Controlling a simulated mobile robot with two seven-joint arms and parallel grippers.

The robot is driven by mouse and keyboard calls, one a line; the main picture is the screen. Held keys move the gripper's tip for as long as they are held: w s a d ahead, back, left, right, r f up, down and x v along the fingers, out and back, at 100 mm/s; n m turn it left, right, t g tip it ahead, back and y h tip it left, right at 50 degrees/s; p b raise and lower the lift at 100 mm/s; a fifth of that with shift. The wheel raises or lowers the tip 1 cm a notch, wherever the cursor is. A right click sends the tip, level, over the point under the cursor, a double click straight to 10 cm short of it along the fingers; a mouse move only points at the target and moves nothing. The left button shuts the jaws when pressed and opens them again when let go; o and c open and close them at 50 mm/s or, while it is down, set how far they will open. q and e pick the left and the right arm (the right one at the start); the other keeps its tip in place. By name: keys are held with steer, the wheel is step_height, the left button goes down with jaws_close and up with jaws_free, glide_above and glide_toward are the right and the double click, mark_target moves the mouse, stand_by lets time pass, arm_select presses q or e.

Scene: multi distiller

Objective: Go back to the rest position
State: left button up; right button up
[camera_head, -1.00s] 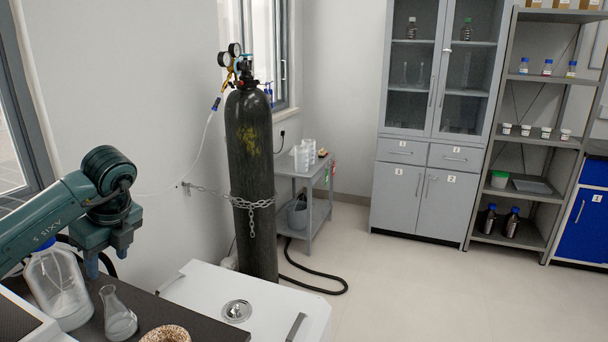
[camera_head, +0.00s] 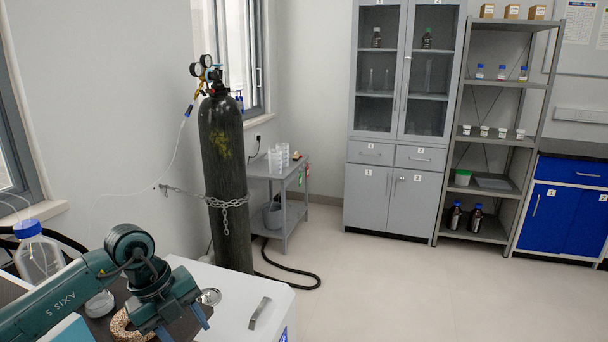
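My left arm comes in from the lower left, and its dark green gripper (camera_head: 184,326) hangs at the bottom edge over the bench and white unit. Its two blue-grey fingers are apart, with nothing seen between them. A cork ring (camera_head: 120,325) lies just left of the gripper, partly hidden by my arm. A glass flask (camera_head: 99,304) stands behind my arm, mostly covered. A bottle with a blue cap (camera_head: 38,258) stands at the far left. My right gripper is not in view.
A white unit (camera_head: 235,290) with a handle is beside the gripper. A dark gas cylinder (camera_head: 222,160) is chained to the wall behind it. A grey trolley (camera_head: 285,172), glass-door cabinet (camera_head: 390,185) and shelf rack (camera_head: 495,210) stand farther back. The floor (camera_head: 400,295) at right is clear.

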arm_select(q)
steer(key=s+d+m+g+h+p, duration=0.1)
steer(key=s+d+h, duration=0.2)
steer(key=d, duration=0.4)
steer(key=s+d+m+h, duration=0.1)
steer(key=s+d+h, duration=0.25)
steer(key=d, duration=0.25)
steer(key=s+d+r+n+t+h+p, duration=0.2)
steer(key=d+r+n+t+h, duration=0.2)
steer(key=d+r+h, duration=0.35)
steer(key=a+f+n+t+y+p, duration=0.2)
steer(key=a+f+n+t+y, duration=0.9)
steer(key=n, duration=0.8)
steer(key=s+f+n+g+y, duration=0.2)
steer(key=s+f+n+g, duration=0.1)
steer(key=s+f, duration=0.7)
steer(key=shift+s+a+g+y+p, duration=0.3)
steer(key=shift+s+a+g+y, duration=0.1)
steer(key=shift+g, duration=0.2)
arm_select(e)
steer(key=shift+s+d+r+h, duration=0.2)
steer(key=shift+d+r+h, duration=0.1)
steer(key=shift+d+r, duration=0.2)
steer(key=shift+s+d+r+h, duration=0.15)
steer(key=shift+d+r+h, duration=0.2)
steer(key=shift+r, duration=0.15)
